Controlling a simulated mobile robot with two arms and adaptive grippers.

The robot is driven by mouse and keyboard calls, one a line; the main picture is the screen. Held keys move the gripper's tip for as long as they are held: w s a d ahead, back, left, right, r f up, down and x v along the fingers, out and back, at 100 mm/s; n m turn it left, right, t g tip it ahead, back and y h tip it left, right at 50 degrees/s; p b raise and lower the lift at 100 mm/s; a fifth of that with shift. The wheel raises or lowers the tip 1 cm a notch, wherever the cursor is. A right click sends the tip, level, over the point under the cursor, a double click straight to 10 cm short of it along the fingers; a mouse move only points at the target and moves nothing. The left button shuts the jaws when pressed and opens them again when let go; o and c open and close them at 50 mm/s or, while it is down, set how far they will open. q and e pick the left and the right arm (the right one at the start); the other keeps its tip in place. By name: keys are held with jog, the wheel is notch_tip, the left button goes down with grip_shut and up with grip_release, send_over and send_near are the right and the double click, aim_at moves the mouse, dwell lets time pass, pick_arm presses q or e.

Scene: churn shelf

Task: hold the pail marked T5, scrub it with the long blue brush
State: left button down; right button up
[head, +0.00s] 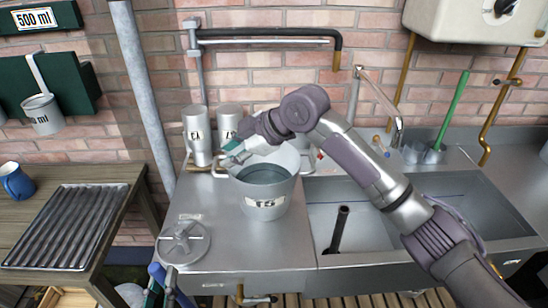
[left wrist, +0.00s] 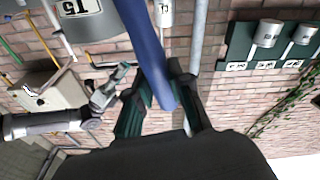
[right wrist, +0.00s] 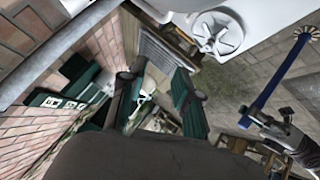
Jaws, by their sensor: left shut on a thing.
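The grey metal pail marked T5 (head: 266,205) stands upright on the steel counter, its opening facing up. It also shows at the top of the left wrist view (left wrist: 80,28). My right gripper (head: 232,152) is at the pail's back left rim; its green fingers are apart in the right wrist view (right wrist: 158,88), with no pail seen between them. My left gripper (left wrist: 160,92) is shut on the long blue brush (left wrist: 147,45). In the right wrist view the brush (right wrist: 275,83) slants up to a pale bristly end, clear of the pail. The head view barely shows its blue handle (head: 157,273).
Two metal cans (head: 197,135) (head: 228,122) stand behind the pail. A handwheel (head: 184,242) lies on the counter's front left. The sink (head: 355,228) with a dark upright pipe is to the right. A wooden table with a ribbed tray (head: 66,228) is at the left.

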jog(key=d+f+n+g+h, duration=0.1)
jog(key=d+f+n+h, duration=0.1)
jog(key=d+h, duration=0.2)
jog(key=g+h, duration=0.2)
jog(key=h, duration=0.2)
send_near(271, 190)
jog(key=shift+n, duration=0.3)
jog(key=f, duration=0.7)
jog(key=w+f, duration=0.1)
jog(key=f, duration=0.3)
jog(key=shift+w+a, duration=0.15)
jog(key=shift+a, duration=0.1)
grip_shut()
